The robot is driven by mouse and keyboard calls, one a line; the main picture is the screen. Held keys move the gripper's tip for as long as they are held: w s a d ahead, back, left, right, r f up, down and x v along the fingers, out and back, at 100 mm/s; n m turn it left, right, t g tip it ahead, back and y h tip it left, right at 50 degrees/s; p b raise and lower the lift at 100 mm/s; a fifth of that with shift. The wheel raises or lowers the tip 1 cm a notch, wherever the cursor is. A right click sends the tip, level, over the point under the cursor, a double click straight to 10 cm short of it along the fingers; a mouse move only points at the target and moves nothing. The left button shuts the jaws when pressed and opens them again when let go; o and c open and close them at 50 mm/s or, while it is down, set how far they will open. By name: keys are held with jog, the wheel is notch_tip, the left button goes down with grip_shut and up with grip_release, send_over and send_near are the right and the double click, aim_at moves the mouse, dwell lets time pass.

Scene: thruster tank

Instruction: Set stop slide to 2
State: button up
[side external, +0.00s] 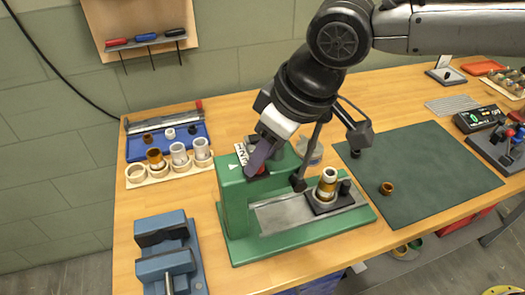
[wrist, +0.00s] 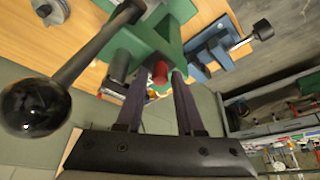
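The green fixture (side external: 235,205) stands on the wooden table, with a metal bed and a white marked plate (side external: 240,154) at its upper left. I cannot read the plate's marks. A red knob (side external: 262,170), perhaps the stop slide's handle, shows at the upper part of the fixture. It also shows in the wrist view (wrist: 160,72). My gripper (side external: 258,166) points down at this knob. In the wrist view its two dark purple fingers (wrist: 158,77) stand apart, with the knob between or just beyond their tips and gaps on both sides. The slide's setting cannot be read.
A black ball-ended lever (wrist: 35,105) reaches close to my gripper in the wrist view. A brass-and-silver cylinder (side external: 327,185) stands on the fixture's bed. A blue vise (side external: 168,255) is at front left, a ring holder (side external: 168,172) behind it. The dark mat (side external: 430,165) is mostly clear.

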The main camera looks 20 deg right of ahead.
grip_shut()
jog(key=shift+r, duration=0.1)
dwell(1.2)
